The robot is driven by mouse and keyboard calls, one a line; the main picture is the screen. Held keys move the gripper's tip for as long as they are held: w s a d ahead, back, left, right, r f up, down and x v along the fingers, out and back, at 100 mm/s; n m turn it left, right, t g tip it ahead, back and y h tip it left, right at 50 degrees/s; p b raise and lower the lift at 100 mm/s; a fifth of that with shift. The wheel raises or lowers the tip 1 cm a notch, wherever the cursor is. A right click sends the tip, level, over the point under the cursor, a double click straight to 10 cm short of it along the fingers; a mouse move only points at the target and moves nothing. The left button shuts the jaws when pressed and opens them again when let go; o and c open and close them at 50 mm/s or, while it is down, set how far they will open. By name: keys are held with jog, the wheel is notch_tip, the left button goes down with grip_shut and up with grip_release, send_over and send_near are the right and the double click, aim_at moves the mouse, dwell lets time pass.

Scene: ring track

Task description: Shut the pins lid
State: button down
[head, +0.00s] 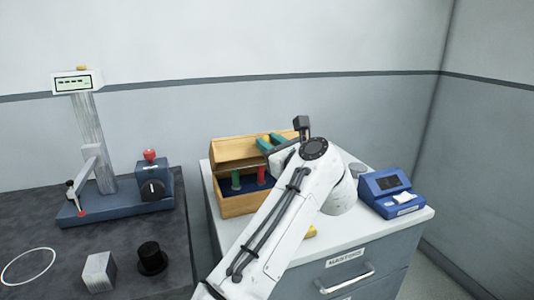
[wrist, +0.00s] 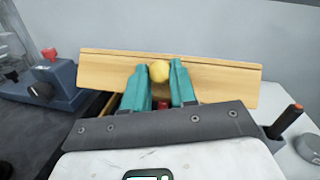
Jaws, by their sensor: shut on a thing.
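The wooden pins box (head: 236,206) stands on the white cabinet top, with a green pin (head: 236,180) and a red pin (head: 261,175) upright inside on a dark blue bed. Its wooden lid (head: 232,148) is raised at the back; the lid also spans the wrist view (wrist: 220,78). A round yellow knob (wrist: 159,71) on the lid sits between the teal fingers of my gripper (wrist: 159,75), which is shut on it. In the head view my gripper (head: 268,143) is at the lid's right part, and the knob is hidden there. My arm covers the box's right side.
A blue device (head: 390,190) stands on the cabinet top (head: 400,225) at right. A small yellow thing (head: 311,232) lies near my arm. On the dark bench at left are a gauge stand (head: 115,205), a metal block (head: 98,272), a black stepped piece (head: 152,258) and a white ring (head: 28,266).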

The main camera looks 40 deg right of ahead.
jog(key=shift+s+a+f+n+t+b, duration=0.15)
jog(key=shift+s+f+t+b, duration=0.45)
jog(key=shift+f+b, duration=1)
jog(key=shift+s+a+f+n+t+b, duration=0.1)
jog(key=shift+s+a+f+t+b, duration=0.25)
jog(key=shift+s+f+b, duration=0.85)
jog(key=shift+s+a+f+n+t+b, duration=0.15)
jog(key=shift+s+f+t+b, duration=0.3)
jog(key=shift+f+b, duration=1.55)
jog(key=shift+w+r+b, duration=0.15)
jog(key=shift+r+b, duration=0.2)
jog(key=c, duration=1.2)
grip_release()
jog(key=shift+w, duration=0.1)
jog(key=o, duration=0.3)
jog(key=shift+r, duration=0.1)
jog(key=shift+d+r, duration=0.1)
